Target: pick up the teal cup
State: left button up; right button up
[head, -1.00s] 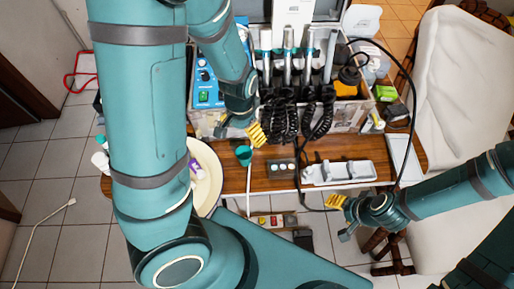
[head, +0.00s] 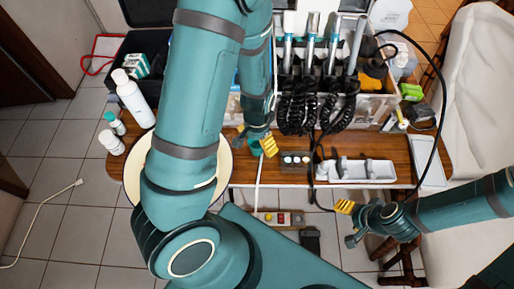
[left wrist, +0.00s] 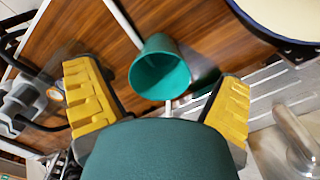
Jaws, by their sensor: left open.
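The teal cup (head: 256,149) stands on the wooden table, partly hidden by my left gripper in the head view. In the left wrist view the cup (left wrist: 160,70) shows its open mouth, between and a little beyond the two yellow fingers. My left gripper (head: 257,143) is open, close by the cup; it also shows in the left wrist view (left wrist: 157,85). Nothing is held in it. My right gripper (head: 347,222) is at the table's front edge, right of the cup, with its fingers apart and empty.
A round cream plate (head: 222,172) lies left of the cup, partly behind my left arm. White bottles (head: 135,100) stand further left. A white tray (head: 356,171) lies to the right. The dental unit's hoses (head: 300,105) hang behind. A pale rod runs beside the cup.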

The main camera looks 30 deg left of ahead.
pick_arm(q)
jog(key=shift+f, duration=0.6)
jog(key=shift+r, duration=0.1)
jog(key=c, duration=1.3)
